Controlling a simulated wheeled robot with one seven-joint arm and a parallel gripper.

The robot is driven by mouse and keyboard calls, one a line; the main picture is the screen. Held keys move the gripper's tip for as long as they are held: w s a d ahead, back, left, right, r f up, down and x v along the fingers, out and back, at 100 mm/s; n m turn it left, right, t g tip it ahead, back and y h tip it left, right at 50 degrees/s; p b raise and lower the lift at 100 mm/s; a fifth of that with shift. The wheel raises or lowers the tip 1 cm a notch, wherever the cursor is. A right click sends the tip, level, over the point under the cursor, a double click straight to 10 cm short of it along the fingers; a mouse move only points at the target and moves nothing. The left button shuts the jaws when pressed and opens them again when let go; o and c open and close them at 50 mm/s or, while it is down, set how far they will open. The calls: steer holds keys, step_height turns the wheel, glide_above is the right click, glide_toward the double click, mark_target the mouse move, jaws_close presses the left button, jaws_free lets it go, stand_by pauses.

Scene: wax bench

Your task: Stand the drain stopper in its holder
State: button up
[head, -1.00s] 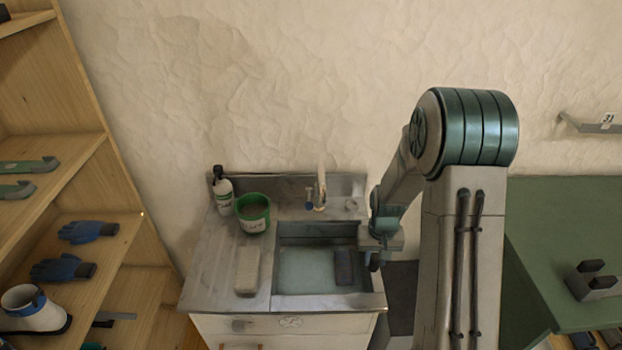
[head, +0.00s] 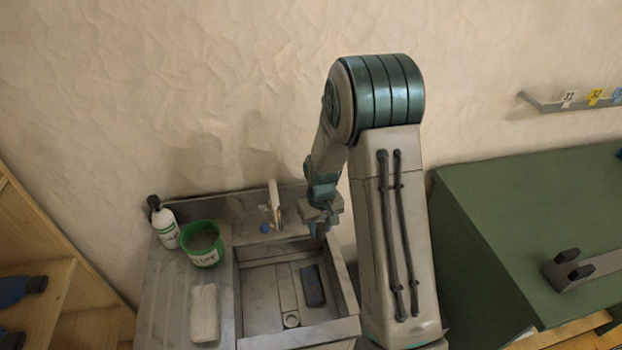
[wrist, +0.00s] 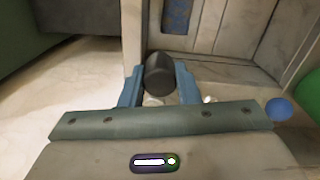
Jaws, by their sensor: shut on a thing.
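My gripper (head: 320,222) is over the back right corner of the sink. In the wrist view its blue fingers (wrist: 158,88) are shut on the drain stopper (wrist: 159,74), a dark, rounded cylinder. In the head view I cannot make out the stopper clearly at the gripper. I cannot make out the holder for certain; pale bits just beyond and below the fingers are mostly hidden by the gripper.
A dark blue block (head: 313,285) lies in the basin. The tap (head: 273,203) and a blue knob (head: 265,228) stand behind it. A green bucket (head: 203,250), a white bottle (head: 164,225) and a pale block (head: 205,312) are on the left drainboard. A green bench (head: 500,230) is at right.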

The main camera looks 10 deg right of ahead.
steer(key=w+r+n+b, duration=0.2)
steer(key=w+r+n, duration=0.3)
steer(key=w+n, duration=0.6)
steer(key=shift+d+n, duration=0.15)
steer(key=shift+n, duration=3.85)
steer(key=shift+f+b, duration=2.2)
steer(key=shift+f, duration=0.7)
steer(key=shift+f+b, duration=1.3)
steer(key=shift+f, duration=0.3)
steer(key=o, duration=1.2)
steer(key=shift+c, duration=0.2)
